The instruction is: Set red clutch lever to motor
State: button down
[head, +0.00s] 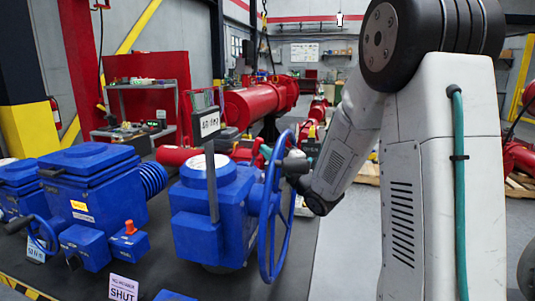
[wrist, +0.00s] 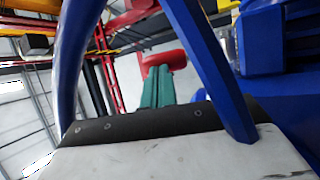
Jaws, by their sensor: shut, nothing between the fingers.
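The blue valve actuator (head: 205,205) stands in the middle of the head view with a large blue handwheel (head: 272,205) on its right side. My gripper (head: 266,152) reaches in from the right at the upper part of the wheel; its teal fingers show just past the rim. The fingers are together in the wrist view (wrist: 158,75), between two blue wheel parts (wrist: 212,70). The red clutch lever (wrist: 162,58) shows just beyond the fingertips, at or very near them; contact is unclear. In the head view a small red part (head: 257,152) by the fingertips appears to be this lever.
Another blue actuator (head: 95,195) stands at the left, with an orange knob (head: 130,228) on its box. A sign post (head: 211,165) rises before the middle actuator. A "SHUT" card (head: 123,289) stands at the front. The wheel's rim and spokes closely surround my fingers.

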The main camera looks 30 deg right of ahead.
jog(key=r+v, duration=0.1)
jog(key=v, duration=1.2)
jog(key=shift+s+d+r, duration=0.2)
jog(key=shift+s+d, duration=0.1)
jog(key=shift+s, duration=0.1)
notch_tip(320, 180, down, 2)
jog(key=shift+s+d+f, duration=0.1)
jog(key=shift+s+f, duration=0.1)
jog(key=x, duration=1.4)
